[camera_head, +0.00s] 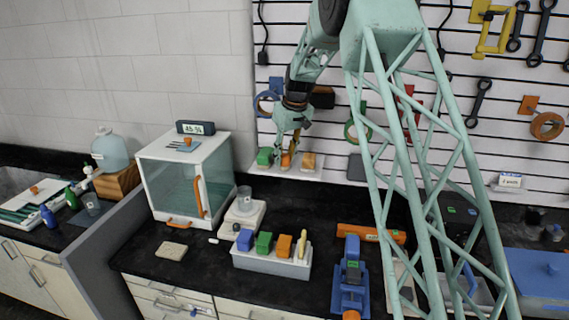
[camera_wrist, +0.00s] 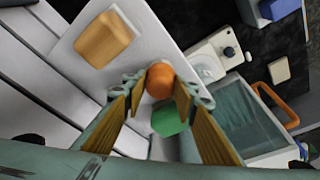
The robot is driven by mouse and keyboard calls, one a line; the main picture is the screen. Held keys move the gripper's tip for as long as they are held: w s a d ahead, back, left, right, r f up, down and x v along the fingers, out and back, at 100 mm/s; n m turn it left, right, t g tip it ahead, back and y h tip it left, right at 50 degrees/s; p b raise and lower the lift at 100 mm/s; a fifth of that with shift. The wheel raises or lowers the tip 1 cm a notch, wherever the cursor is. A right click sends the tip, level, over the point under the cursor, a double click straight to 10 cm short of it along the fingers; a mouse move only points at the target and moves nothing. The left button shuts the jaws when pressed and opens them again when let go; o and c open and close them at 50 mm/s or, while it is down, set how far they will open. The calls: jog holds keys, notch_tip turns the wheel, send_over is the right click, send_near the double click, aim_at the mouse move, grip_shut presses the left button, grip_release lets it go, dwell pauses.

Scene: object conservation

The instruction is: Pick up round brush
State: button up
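An orange, round-topped piece, which looks like the round brush (camera_wrist: 160,80), stands on the small white wall shelf (camera_head: 258,171). The same orange piece shows in the head view (camera_head: 285,161) below my gripper. My gripper (camera_head: 289,148) points down over the shelf. In the wrist view my gripper (camera_wrist: 160,90) is open, with one finger on each side of the orange piece. I cannot tell whether the fingers touch it. The brush's bristles cannot be made out.
A green block (camera_wrist: 170,119) sits close beside the orange piece, and a tan block (camera_wrist: 103,40) stands on its other side. The slatted tool wall is right behind the shelf. A glass-fronted cabinet (camera_head: 185,175) and a scale (camera_head: 243,218) stand below on the black counter.

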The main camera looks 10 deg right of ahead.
aim_at(285, 154)
jog(key=shift+c, duration=0.9)
jog(key=shift+r, duration=0.2)
jog(key=shift+r, duration=1.6)
jog(key=s+d+r+b, duration=0.1)
jog(key=s+b, duration=0.1)
jog(key=s, duration=1.4)
jog(key=shift+d+r, duration=0.25)
jog(key=shift+d, duration=0.1)
jog(key=shift+o, duration=1.1)
jog(key=shift+c, duration=0.5)
jog(key=shift+f, duration=0.15)
jog(key=shift+c, duration=0.2)
